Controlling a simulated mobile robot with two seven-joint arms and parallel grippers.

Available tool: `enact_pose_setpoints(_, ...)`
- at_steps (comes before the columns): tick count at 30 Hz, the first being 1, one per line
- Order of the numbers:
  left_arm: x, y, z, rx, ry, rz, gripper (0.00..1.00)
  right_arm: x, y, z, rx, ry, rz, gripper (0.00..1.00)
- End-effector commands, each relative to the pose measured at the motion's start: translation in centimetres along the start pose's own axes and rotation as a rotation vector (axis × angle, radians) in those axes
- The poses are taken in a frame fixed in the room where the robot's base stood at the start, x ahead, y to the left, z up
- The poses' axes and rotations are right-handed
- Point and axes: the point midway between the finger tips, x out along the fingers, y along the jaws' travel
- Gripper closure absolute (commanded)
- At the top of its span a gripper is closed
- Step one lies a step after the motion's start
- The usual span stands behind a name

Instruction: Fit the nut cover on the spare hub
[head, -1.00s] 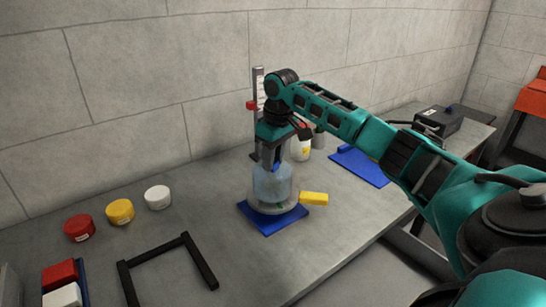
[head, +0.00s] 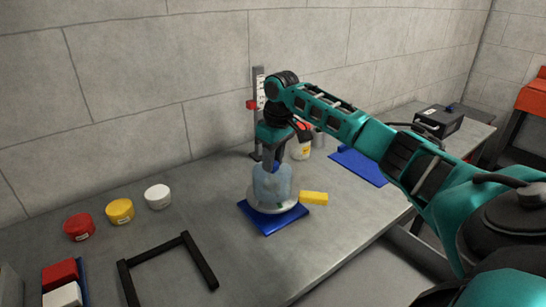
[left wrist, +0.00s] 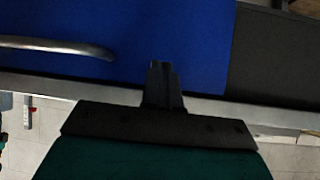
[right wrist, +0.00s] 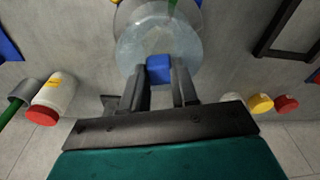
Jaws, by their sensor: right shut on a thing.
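The nut cover (head: 272,184) is a clear, bluish dome with a small blue knob (right wrist: 159,68) on top. My right gripper (right wrist: 160,80) is shut on the knob from above; in the head view the cover is upright over the blue mat (head: 268,222). A pale round rim (head: 258,205), apparently the spare hub, shows around the cover's lower part. The cover and gripper hide most of the hub, and I cannot tell whether the cover is fully seated. My left gripper (left wrist: 163,80) shows only in its wrist view, with its fingers together and empty.
A yellow block (head: 314,198) lies right beside the mat. A post with a scale (head: 258,90) and a white jar (head: 300,148) stand behind. A black frame (head: 160,257) and red, yellow and white tubs (head: 120,211) are at left. Bare bench lies between.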

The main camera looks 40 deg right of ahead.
Motion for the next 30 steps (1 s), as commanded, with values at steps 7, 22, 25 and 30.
enact_pose_setpoints(7, 0.0, 0.0, 0.0, 0.0, 0.0, 0.0, 1.0, 0.5, 0.0, 0.1, 0.0, 0.0, -0.001, 1.0)
enact_pose_setpoints(22, 0.0, 0.0, 0.0, 0.001, 0.001, 0.001, 1.0, -0.4, 0.0, 0.0, 0.0, 0.001, 0.0, 0.61)
enact_pose_setpoints(25, 0.1, 0.0, -0.1, 0.001, 0.002, 0.0, 1.0, -1.2, 0.0, 0.0, 0.0, 0.001, 0.0, 0.61)
enact_pose_setpoints(30, 0.1, 0.0, -0.2, 0.001, 0.005, 0.0, 1.0, -2.6, 0.0, 0.0, -0.001, 0.001, 0.0, 0.61)
